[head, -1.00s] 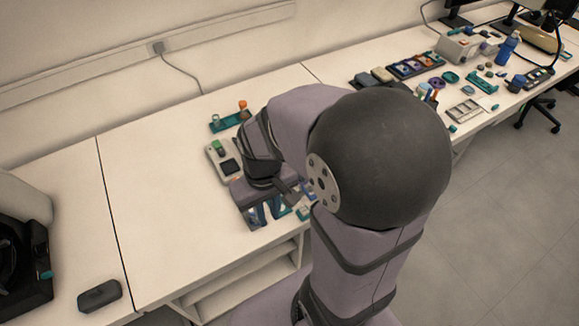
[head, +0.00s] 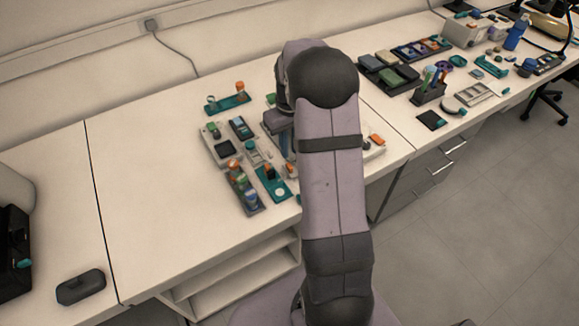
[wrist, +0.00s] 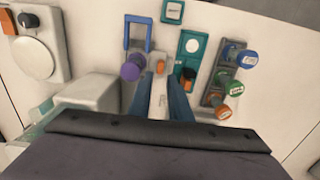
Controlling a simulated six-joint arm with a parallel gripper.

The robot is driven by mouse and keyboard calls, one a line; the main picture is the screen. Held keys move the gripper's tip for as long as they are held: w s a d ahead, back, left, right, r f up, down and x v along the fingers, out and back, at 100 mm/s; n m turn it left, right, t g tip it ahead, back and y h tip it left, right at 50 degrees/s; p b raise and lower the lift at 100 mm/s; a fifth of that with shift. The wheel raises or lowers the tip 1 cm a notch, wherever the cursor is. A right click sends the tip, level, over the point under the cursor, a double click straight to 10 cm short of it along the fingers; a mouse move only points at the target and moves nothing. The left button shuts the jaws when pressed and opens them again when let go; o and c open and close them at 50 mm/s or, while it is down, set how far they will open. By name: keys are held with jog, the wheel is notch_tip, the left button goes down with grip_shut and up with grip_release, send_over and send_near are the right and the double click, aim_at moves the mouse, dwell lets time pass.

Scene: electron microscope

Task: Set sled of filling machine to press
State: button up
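My gripper (wrist: 160,84) points down among small devices in the wrist view. Its two blue fingers stand apart, with a narrow white part (wrist: 158,62) showing between and beyond them; whether they touch it I cannot tell. A blue-purple frame with a purple knob (wrist: 132,68) is just left of the fingers. A pale grey block (wrist: 90,90) stands farther left. A teal plate (wrist: 188,52) with a white disc and a black-and-orange knob is on the right. I cannot tell for sure which part is the filling machine's sled. In the head view my arm hides the gripper and work spot.
A rack of capped bottles (wrist: 214,98) stands close right of my gripper. A white device with a round plate (wrist: 35,58) is at the far left. In the head view, a grey device (head: 217,148) and a teal holder (head: 228,104) are nearby.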

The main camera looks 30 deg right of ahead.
aim_at(289, 165)
jog(key=shift+f+p, duration=0.8)
jog(key=shift+f, duration=2.8)
grip_shut()
